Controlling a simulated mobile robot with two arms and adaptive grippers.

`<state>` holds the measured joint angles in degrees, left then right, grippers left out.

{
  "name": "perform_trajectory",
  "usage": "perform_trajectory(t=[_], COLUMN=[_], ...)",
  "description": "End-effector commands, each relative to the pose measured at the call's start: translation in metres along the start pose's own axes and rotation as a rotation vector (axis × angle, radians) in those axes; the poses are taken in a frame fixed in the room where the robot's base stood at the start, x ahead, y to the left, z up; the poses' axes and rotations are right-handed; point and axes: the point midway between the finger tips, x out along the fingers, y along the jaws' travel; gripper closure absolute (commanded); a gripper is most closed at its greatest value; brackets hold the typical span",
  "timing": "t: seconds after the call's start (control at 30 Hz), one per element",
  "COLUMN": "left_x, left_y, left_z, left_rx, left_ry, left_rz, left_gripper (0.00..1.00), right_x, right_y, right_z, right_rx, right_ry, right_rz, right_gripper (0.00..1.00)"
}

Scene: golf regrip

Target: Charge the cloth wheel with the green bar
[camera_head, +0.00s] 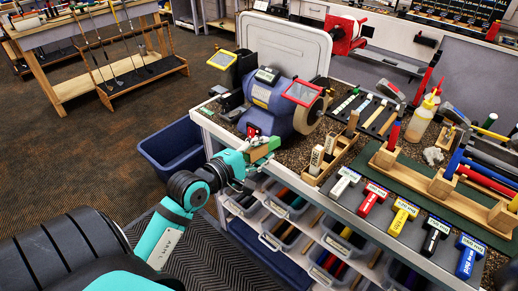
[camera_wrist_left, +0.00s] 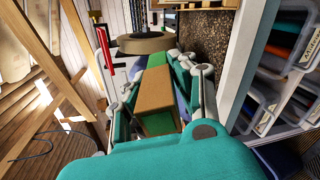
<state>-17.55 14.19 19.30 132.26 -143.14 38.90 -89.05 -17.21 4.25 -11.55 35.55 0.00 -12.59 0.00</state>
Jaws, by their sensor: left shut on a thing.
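The blue bench grinder (camera_head: 275,97) stands on the near left corner of the bench. Its tan cloth wheel (camera_head: 310,113) is on the right end, under a red-framed shield. My left gripper (camera_head: 260,157) is at the bench's front edge, in front of and below the wheel. It is shut on the green bar (camera_head: 264,149), which has a tan wrapper. In the left wrist view the bar (camera_wrist_left: 158,122) lies between the fingers and points toward the wheel (camera_wrist_left: 145,42). A gap seems to show between bar and wheel. My right gripper is out of view.
A wooden block (camera_head: 330,156) with labelled bars stands right of the gripper. Plastic bins (camera_head: 285,205) sit on the shelf below. A blue tub (camera_head: 172,145) is on the floor at left.

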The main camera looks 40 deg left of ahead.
Motion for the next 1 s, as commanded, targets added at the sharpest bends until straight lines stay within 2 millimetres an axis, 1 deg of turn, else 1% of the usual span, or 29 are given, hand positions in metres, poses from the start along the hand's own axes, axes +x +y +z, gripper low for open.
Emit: perform_trajectory(t=[0.07, 0.17, 0.37, 0.7, 0.9, 1.0], left_x=[-0.001, 0.004, 0.025, 0.064, 0.078, 0.081], left_y=[0.0, 0.002, 0.006, 0.011, 0.013, 0.014], left_z=[-0.005, -0.005, -0.003, -0.002, -0.002, -0.001], left_rx=[-0.003, -0.004, -0.005, -0.003, -0.004, -0.003], left_ry=[0.011, 0.013, 0.01, 0.009, 0.009, 0.009], left_rz=[0.01, 0.015, 0.013, 0.012, 0.011, 0.011], left_gripper=[1.0, 1.0, 1.0, 1.0, 1.0, 1.0], right_x=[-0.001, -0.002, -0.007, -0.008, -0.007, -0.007], right_y=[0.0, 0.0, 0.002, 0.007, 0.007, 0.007], right_z=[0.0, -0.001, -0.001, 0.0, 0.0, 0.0], right_rx=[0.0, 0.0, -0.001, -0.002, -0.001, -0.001], right_ry=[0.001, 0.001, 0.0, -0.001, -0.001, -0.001], right_rz=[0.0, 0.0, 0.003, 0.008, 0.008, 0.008], right_gripper=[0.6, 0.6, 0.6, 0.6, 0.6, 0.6])
